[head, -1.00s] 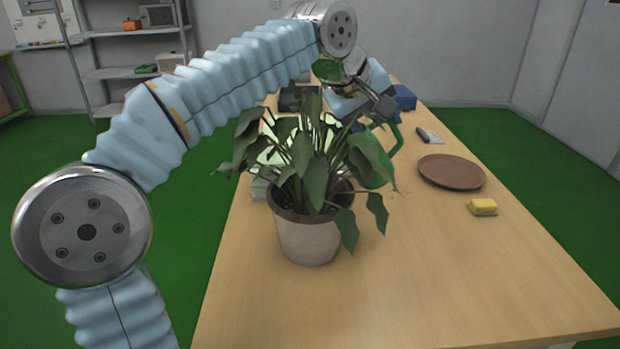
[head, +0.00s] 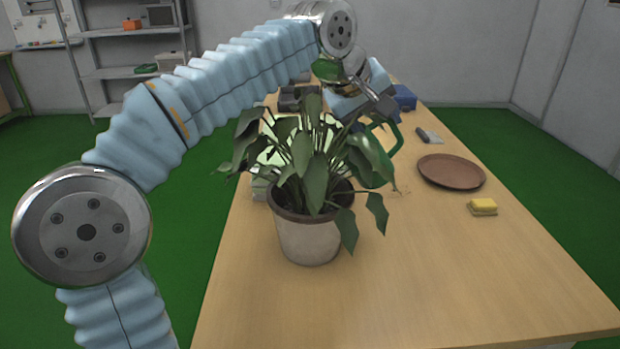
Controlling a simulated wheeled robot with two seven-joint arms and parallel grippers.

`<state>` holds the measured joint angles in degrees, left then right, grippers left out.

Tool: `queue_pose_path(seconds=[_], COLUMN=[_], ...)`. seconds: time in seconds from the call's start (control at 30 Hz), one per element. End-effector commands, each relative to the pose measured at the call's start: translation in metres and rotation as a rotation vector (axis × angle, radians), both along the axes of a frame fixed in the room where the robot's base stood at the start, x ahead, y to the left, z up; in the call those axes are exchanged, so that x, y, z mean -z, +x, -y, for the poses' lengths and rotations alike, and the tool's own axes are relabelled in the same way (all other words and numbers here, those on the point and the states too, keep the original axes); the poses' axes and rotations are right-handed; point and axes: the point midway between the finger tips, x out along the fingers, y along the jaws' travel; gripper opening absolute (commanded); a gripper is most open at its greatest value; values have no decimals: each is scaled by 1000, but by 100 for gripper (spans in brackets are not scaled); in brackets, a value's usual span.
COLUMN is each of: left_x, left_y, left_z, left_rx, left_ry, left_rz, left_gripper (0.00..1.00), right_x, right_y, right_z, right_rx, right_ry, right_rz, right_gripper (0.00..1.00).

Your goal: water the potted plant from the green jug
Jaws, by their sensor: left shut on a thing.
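The potted plant (head: 308,236) stands upright near the middle of the table, with broad green leaves in a pale pot with a brown rim. The green jug (head: 396,138) is behind the plant, mostly hidden by leaves; its curved handle shows at their right. My left gripper (head: 381,104) comes down from above behind the plant and is shut at the jug's handle; the leaves partly cover its fingertips. I cannot tell whether the jug's base touches the table. My right gripper is not in view.
A brown round plate (head: 451,171) and a yellow sponge (head: 483,207) lie on the table (head: 440,285) to the right. A brush-like item (head: 430,136) and a blue box (head: 404,98) lie farther back. The table's front is clear.

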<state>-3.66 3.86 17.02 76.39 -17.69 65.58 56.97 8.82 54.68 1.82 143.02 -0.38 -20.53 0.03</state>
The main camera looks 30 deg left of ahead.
Motion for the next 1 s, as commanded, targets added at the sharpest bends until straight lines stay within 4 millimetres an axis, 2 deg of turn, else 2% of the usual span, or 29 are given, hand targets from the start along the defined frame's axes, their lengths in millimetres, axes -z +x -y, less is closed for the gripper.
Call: queue_pose_path(seconds=[0.73,0.87,1.0], left_x=[1,7,22], left_y=[0,3,8], left_z=[1,4,10], left_rx=[1,1,2], left_ry=[3,19,60], left_rz=[-1,-16,-50], left_gripper=[5,5,5], right_x=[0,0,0], right_y=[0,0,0], right_z=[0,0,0], right_rx=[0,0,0], right_ry=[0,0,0], right_rz=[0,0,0], right_gripper=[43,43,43])
